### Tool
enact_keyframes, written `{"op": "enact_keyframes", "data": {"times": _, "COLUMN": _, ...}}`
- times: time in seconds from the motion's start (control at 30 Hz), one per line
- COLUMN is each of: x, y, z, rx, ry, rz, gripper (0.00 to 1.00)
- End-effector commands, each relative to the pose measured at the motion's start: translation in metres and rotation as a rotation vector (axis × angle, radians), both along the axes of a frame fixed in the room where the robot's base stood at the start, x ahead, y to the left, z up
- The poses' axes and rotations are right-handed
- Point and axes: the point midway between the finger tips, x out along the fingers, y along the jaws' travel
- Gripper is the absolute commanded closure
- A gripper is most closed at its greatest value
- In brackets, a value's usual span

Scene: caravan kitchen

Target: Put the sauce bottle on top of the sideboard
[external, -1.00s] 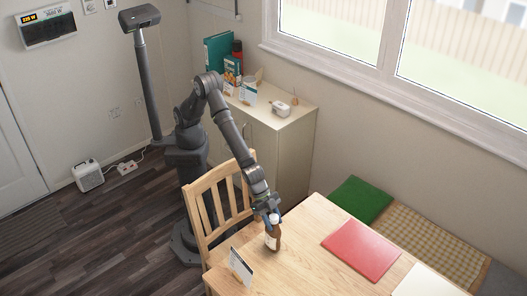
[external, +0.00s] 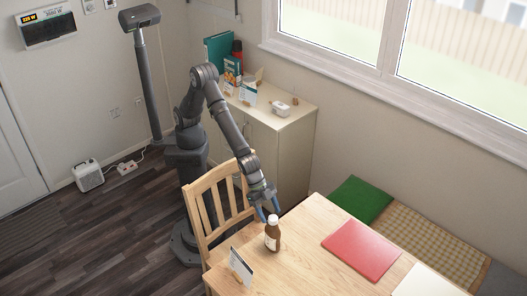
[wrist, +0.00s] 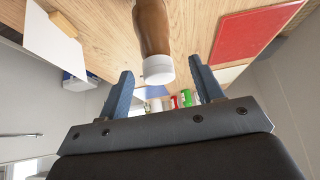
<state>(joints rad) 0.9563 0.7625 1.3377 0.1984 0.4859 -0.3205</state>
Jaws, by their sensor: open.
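The sauce bottle (external: 272,236) is brown with a white cap and a pale label. It stands upright on the wooden table (external: 312,222) near its left edge. My gripper (external: 268,212) is open, with its blue fingers just above and behind the bottle's cap. In the wrist view the bottle (wrist: 154,40) points its white cap toward the space between my open fingers (wrist: 158,88), and nothing is held. The sideboard (external: 282,147) is the cream cabinet at the back, behind my arm.
On the sideboard stand a teal binder (external: 217,50), a box (external: 232,72), cards and a small white object (external: 281,108). A wooden chair (external: 210,195) stands by the table. A card in a stand (external: 241,266), a red folder (external: 362,248) and white paper (external: 425,281) lie around the bottle.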

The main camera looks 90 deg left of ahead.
Motion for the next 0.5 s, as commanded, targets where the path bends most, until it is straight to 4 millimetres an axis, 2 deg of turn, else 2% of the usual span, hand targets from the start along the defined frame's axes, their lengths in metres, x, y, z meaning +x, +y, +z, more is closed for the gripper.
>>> {"op": "enact_keyframes", "data": {"times": 0.1, "x": -0.009, "y": 0.010, "z": 0.021, "rx": -0.003, "ry": -0.002, "rz": -0.001, "gripper": 0.40}}
{"op": "enact_keyframes", "data": {"times": 0.5, "x": -0.038, "y": 0.039, "z": 0.085, "rx": -0.002, "ry": -0.002, "rz": -0.001, "gripper": 0.40}}
